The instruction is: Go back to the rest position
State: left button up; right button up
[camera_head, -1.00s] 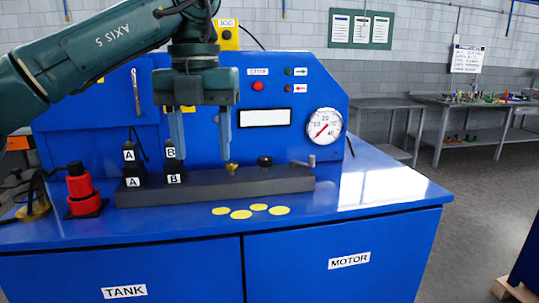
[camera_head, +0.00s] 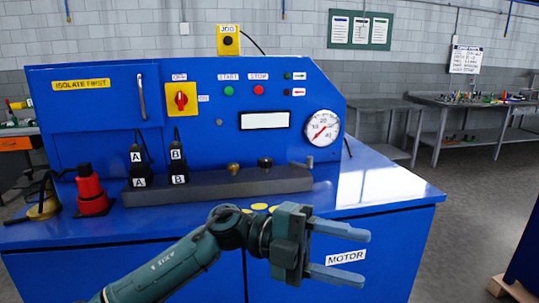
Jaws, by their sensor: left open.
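My left gripper (camera_head: 352,254) is in the lower middle of the head view. Its two fingers point right and are spread apart, with nothing between them. It is in front of the blue machine's (camera_head: 398,218) lower cabinet, near the MOTOR label (camera_head: 346,257). Its arm comes in from the bottom left and hides part of the cabinet front, including the TANK label's area. My right gripper is not in the view.
The machine top holds a dark grey block (camera_head: 215,187) with black plugs marked A and B, a red cylinder (camera_head: 91,189) and yellow discs (camera_head: 259,207). A gauge (camera_head: 322,128) is on the panel.

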pick_arm(q)
jog(key=w+a+f+n+t+y+p, duration=0.15)
jog(key=a+f+n+t, duration=0.3)
jog(key=n+t, duration=0.45)
jog(key=w+a+f+n+t+y, duration=0.2)
jog(key=a+f+n+t, duration=0.2)
jog(key=f+n+t, duration=0.5)
jog(key=w+a+f+n+t+y, duration=0.15)
jog(key=a+n+t, duration=0.25)
jog(key=n+t, duration=0.5)
jog(key=s+a+f+n+g+y, duration=0.4)
jog(key=s+a+f, duration=0.2)
jog(key=f, duration=0.4)
jog(key=s+a+f+n+g+y, duration=0.4)
jog(key=s+a+f+n, duration=0.1)
jog(key=s+f, duration=0.4)
jog(key=shift+s+a+f+g+p, duration=0.2)
jog(key=shift+a+f+g+p, duration=0.1)
jog(key=shift+a+f+p, duration=0.25)
jog(key=shift+a+f, duration=0.1)
jog(key=shift+c, duration=0.5)
